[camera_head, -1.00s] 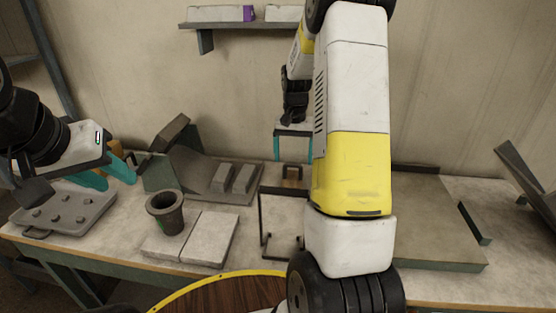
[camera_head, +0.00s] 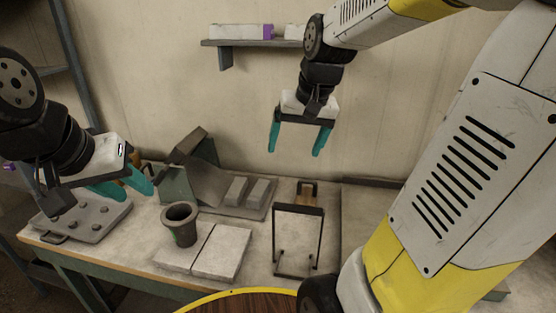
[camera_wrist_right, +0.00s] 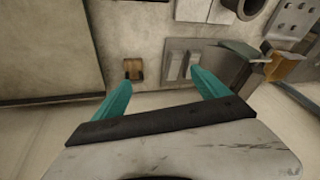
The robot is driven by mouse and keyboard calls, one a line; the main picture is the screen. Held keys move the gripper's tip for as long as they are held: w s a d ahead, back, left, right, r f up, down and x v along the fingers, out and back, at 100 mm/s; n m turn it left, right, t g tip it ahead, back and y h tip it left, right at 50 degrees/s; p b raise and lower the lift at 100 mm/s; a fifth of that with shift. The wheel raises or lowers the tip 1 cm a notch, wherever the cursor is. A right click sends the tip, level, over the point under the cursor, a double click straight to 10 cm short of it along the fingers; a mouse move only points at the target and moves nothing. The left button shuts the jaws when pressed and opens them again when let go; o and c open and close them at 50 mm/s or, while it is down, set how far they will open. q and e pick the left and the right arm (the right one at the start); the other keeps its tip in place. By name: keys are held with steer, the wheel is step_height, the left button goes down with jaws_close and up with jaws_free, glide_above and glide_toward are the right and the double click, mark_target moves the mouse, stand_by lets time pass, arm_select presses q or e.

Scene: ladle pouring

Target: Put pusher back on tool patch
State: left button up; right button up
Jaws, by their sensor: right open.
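A small wooden-brown block (camera_head: 307,190) with a dark frame is at the back of the bench; I cannot tell surely whether it is the pusher. It also shows in the right wrist view (camera_wrist_right: 133,68), between the fingertips in the picture but apart from them. A dark grey plate (camera_head: 256,211) bearing two pale grey blocks lies left of it; I cannot tell whether this is the tool patch. My right gripper (camera_head: 296,148) is open and empty, raised above the bench's back. My left gripper (camera_head: 136,192) is open and empty over the left end.
A dark cup (camera_head: 180,224) stands by pale slabs (camera_head: 222,252). A grey studded tray (camera_head: 85,220) lies at the left. A thin black upright frame (camera_head: 298,240) stands in front of the wooden block. A wall shelf (camera_head: 240,42) is above. A round wooden top (camera_head: 240,305) is nearest.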

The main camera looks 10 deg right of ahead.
steer(key=s+a+r+n+t, duration=0.1)
steer(key=s+a, duration=0.3)
steer(key=s, duration=0.7)
steer(key=shift+a+r+n+t+y, duration=0.2)
steer(key=shift+n+t+y, duration=0.2)
steer(key=shift+n+t, duration=0.3)
